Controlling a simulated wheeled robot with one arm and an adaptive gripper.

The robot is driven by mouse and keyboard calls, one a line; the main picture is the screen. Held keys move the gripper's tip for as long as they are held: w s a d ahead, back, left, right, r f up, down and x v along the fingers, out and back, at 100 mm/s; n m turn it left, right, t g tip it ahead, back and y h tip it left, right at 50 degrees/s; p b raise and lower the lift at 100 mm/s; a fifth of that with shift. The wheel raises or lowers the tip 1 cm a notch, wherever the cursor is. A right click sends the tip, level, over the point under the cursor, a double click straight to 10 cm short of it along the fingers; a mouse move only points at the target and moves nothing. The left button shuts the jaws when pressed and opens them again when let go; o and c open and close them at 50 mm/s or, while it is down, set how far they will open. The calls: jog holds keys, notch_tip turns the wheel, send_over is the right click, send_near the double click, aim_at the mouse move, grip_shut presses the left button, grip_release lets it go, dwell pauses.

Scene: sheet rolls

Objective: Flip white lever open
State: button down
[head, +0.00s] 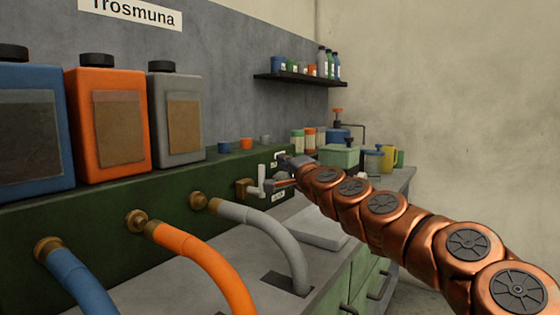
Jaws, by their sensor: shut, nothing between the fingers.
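The white lever (262,178) stands upright on a brass valve (243,188) on the front of the green panel (172,190). My gripper (281,174) is at the end of my copper arm, just right of the lever. It looks shut, with nothing held. The fingertips are small and partly blend with the valve parts, so I cannot tell whether they touch the lever.
Blue (28,128), orange (108,127) and grey (175,122) containers stand on the panel. Blue (75,280), orange (205,265) and grey (265,222) hoses curve down from its front. A pale green box (338,157) and jars stand farther back.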

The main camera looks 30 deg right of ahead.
jog(key=s+p, duration=0.1)
jog(key=s, duration=0.8)
jog(key=shift+a+f, duration=0.15)
jog(key=shift+f, duration=0.25)
jog(key=shift+w, duration=0.1)
